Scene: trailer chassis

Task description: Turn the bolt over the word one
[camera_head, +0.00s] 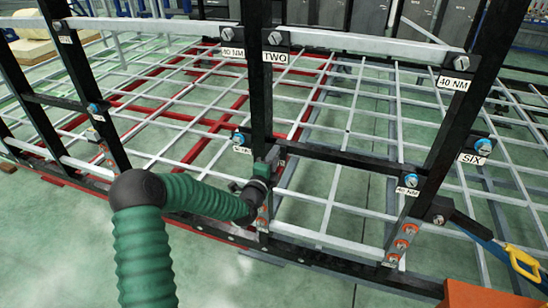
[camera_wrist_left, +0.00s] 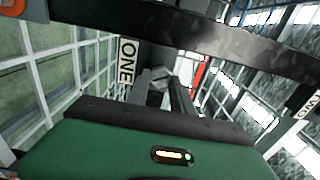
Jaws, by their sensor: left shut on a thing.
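My left arm comes in from the left of the head view. Its gripper (camera_head: 268,163) is at the middle black post (camera_head: 258,85), level with the black crossbar. In the left wrist view the white label ONE (camera_wrist_left: 127,70) shows just left of the gripper's fingers (camera_wrist_left: 168,88). The fingers are shut on the bolt (camera_wrist_left: 158,73) by this label; only a grey part of it shows between them. In the head view the gripper hides this bolt and its label. My right gripper is in neither view.
A black crossbar (camera_head: 340,157) runs right from the gripper. A yellow handle (camera_head: 522,262) is at the lower right. Green floor shows between the grey bars.

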